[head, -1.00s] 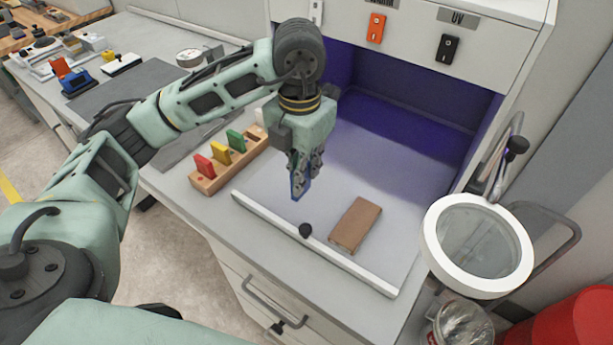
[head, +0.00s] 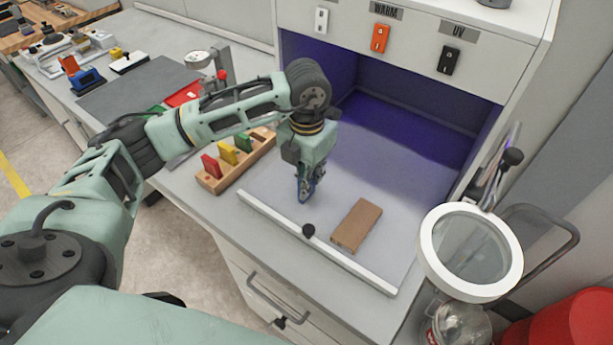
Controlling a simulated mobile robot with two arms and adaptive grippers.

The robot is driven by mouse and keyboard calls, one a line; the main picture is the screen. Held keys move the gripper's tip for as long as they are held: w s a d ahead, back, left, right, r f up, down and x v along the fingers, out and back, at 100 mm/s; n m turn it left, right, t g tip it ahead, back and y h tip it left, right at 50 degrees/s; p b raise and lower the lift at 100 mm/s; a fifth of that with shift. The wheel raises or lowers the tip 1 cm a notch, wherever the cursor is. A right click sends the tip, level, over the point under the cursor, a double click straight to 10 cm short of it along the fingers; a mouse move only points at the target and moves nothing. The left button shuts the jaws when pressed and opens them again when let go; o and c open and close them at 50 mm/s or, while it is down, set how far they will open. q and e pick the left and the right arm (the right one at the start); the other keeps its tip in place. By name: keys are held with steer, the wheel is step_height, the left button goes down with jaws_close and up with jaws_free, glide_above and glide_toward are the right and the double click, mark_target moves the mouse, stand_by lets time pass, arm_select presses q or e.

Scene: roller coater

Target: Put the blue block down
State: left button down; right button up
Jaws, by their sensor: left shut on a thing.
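My left gripper (head: 306,192) is in the middle of the head view, pointing down over the light floor of the booth. It is shut on the blue block (head: 309,189), of which only a narrow part shows between the fingers. I cannot tell whether the block touches the surface below. My right gripper is not in view.
A wooden rack (head: 238,168) with red, yellow and green blocks stands just left of my gripper. A brown block (head: 356,225) lies to its right. A ring magnifier (head: 427,262) stands at right.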

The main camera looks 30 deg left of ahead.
arm_select(q)
steer(key=c, duration=1.8)
jaws_free()
steer(key=shift+o, duration=0.2)
steer(key=shift+r+p, duration=0.25)
steer(key=shift+p, duration=0.05)
step_height(320, 180, up, 12)
steer(key=b, duration=0.2)
steer(key=shift+f+b, duration=0.15)
steer(key=shift+b, duration=0.2)
